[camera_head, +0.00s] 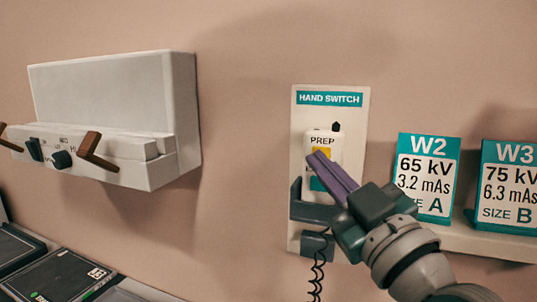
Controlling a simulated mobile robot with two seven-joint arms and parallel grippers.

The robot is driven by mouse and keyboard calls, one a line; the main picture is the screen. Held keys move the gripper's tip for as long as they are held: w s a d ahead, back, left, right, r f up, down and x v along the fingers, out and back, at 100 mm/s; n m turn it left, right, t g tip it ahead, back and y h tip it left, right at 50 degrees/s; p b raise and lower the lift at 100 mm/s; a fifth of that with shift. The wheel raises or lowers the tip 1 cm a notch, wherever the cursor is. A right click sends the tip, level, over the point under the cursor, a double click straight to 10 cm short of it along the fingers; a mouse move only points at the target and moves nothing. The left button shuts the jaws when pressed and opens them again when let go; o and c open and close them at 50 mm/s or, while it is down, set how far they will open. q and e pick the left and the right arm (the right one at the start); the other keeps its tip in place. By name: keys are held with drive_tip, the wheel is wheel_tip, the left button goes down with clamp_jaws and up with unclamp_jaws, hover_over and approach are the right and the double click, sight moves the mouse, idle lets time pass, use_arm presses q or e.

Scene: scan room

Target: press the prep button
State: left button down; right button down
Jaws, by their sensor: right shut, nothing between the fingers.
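The hand switch (311,141) is a small white handset hanging in a dark holder (297,206) on a white wall plate labelled HAND SWITCH (330,99). It reads PREP at its top, and the yellow prep button (325,150) shows just below that word. A teal patch lower on the handset is partly covered. My right gripper (316,160), with purple fingers, is shut and empty. Its fingertips overlap the lower left of the yellow button in the picture; whether they touch it I cannot tell. My left gripper is not in view.
A white wall unit (115,95) with dark knobs and brown handles is at the left. Cards W2 (427,175) and W3 (508,185) stand on a shelf (485,243) to the right. A coiled cord (318,275) hangs below the holder. Dark panels (50,275) lie at the lower left.

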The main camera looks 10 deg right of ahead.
drive_tip(key=shift+w+d, duration=0.2)
drive_tip(key=shift+s+a, duration=0.1)
idle(0.5)
drive_tip(key=shift+s+a+r, duration=0.1)
drive_tip(key=shift+s, duration=0.05)
drive_tip(key=shift+s+a+p, duration=0.35)
drive_tip(key=shift+s+p, duration=0.15)
drive_tip(key=shift+p, duration=0.05)
drive_tip(key=shift+s, duration=0.1)
drive_tip(key=s+a+p, duration=0.1)
drive_tip(key=s, duration=0.1)
drive_tip(key=s+a+p, duration=0.1)
drive_tip(key=s, duration=0.1)
drive_tip(key=shift+a, duration=0.4)
